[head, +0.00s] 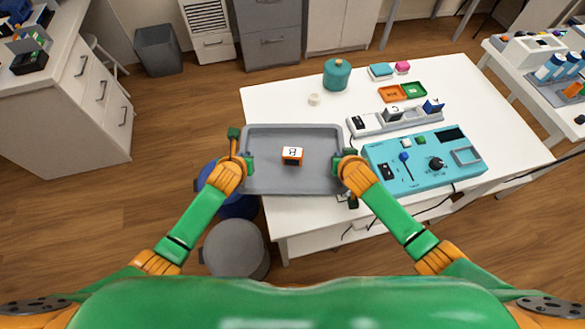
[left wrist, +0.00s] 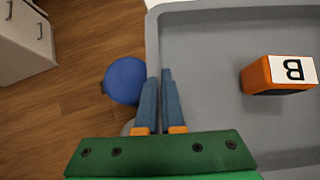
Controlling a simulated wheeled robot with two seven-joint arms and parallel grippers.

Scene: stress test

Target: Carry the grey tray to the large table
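The grey tray (head: 262,180) is level in front of me, over the left end of the white large table (head: 290,105). I cannot tell whether it touches the tabletop. An orange block (head: 292,155) with a white top marked with a letter B sits in the tray; it also shows in the left wrist view (left wrist: 272,80). My left gripper (head: 240,158) is at the tray's left rim; in the left wrist view its blue fingers (left wrist: 160,98) close around the tray wall. My right gripper (head: 345,160) is at the right rim, its fingertips partly hidden, and appears closed on it.
A turquoise control panel (head: 425,158) and a grey holder strip (head: 395,119) lie right of the tray. A teal jar (head: 337,74) and orange and green dishes (head: 414,90) stand farther back. A blue stool (left wrist: 125,80) and a grey bin (head: 234,250) stand below left.

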